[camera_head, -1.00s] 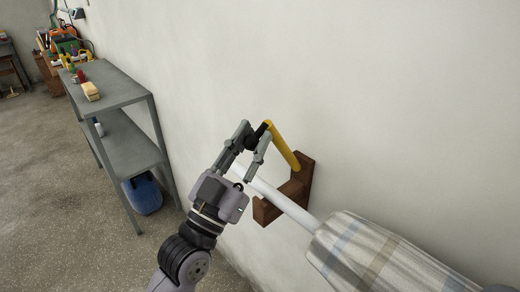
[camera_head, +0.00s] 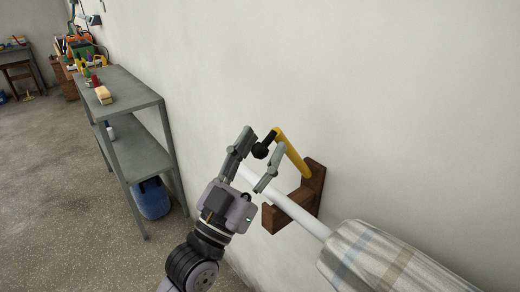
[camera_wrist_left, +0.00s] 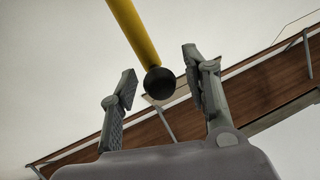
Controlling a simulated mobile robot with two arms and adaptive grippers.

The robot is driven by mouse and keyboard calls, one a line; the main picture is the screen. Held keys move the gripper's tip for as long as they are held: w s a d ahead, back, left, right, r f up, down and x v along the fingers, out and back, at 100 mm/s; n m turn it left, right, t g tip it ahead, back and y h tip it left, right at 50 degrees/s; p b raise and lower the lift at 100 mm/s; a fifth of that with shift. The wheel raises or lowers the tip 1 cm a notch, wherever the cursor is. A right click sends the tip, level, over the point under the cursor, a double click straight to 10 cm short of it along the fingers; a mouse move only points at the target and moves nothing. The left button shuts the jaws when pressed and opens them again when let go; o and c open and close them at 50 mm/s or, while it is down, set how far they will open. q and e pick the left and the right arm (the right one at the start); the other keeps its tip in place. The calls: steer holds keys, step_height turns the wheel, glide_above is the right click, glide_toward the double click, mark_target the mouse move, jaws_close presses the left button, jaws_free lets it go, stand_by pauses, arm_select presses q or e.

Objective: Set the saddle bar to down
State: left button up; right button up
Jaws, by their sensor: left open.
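The saddle bar (camera_head: 292,153) is a yellow bar with a black grip and ball at its free end. It slants up and left from a dark wooden wall bracket (camera_head: 314,185), its free end raised. My left gripper (camera_head: 263,139) is open, with its fingers on either side of the black ball and apart from it. In the left wrist view the ball (camera_wrist_left: 159,83) sits between the open fingers (camera_wrist_left: 160,64), and the yellow bar (camera_wrist_left: 134,32) runs up and away. My right gripper is not in view.
A grey metal shelf (camera_head: 140,155) with a blue container (camera_head: 152,199) stands along the wall at left. The floor (camera_head: 50,190) at left is clear.

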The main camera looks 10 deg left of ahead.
arm_select(q)
steer(key=shift+s+a+f, duration=0.15)
steer(key=shift+s+f, duration=0.2)
steer(key=v, duration=1.1)
steer(key=shift+r, duration=0.15)
steer(key=shift+c, duration=0.5)
